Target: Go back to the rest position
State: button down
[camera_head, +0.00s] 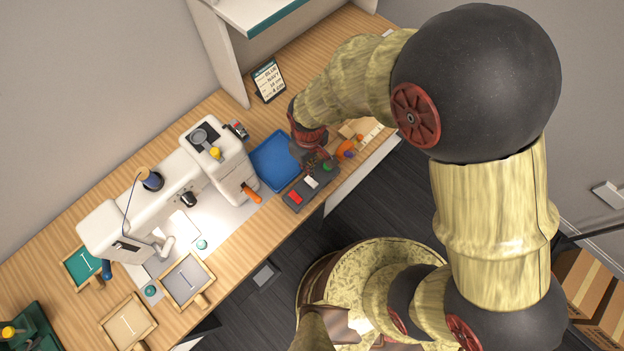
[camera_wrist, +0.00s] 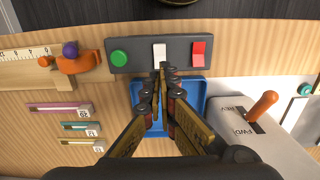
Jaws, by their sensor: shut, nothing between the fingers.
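My gripper (camera_head: 318,160) is over the right part of the wooden bench, beside the blue tray and the dark control box (camera_head: 309,188). In the wrist view my gripper (camera_wrist: 164,68) points at the control box (camera_wrist: 137,60), with its fingers shut together and nothing between them. The tips overlap the lower edge of the white switch (camera_wrist: 159,52); I cannot tell whether they touch it. A green button (camera_wrist: 119,58) and a red rocker (camera_wrist: 198,53) sit either side. The fingers partly hide the blue tray (camera_wrist: 191,90).
A white sewing machine (camera_head: 165,195) stands on the bench left of the blue tray (camera_head: 272,165); its orange lever (camera_wrist: 263,105) is close by in the wrist view. Small frames (camera_head: 187,279) lie at front left. A sign (camera_head: 268,80) stands behind.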

dwell(0.6)
jog(key=shift+s+d, duration=0.2)
jog(key=shift+s, duration=0.05)
jog(key=s+d+r+m+t, duration=0.2)
jog(key=d+r+m, duration=0.1)
jog(key=d+r, duration=0.4)
jog(key=s+d+r+m+t, duration=0.1)
jog(key=s+d+r+m, duration=0.1)
jog(key=d+r, duration=0.6)
jog(key=s+d+r+m+t+b, duration=0.1)
jog(key=d+r+m, duration=0.4)
jog(key=r, duration=1.1)
jog(key=shift+s+d+t, duration=0.8)
jog(key=shift+s+d, duration=0.2)
jog(key=shift+d, duration=0.2)
jog(key=shift+a+f, duration=0.1)
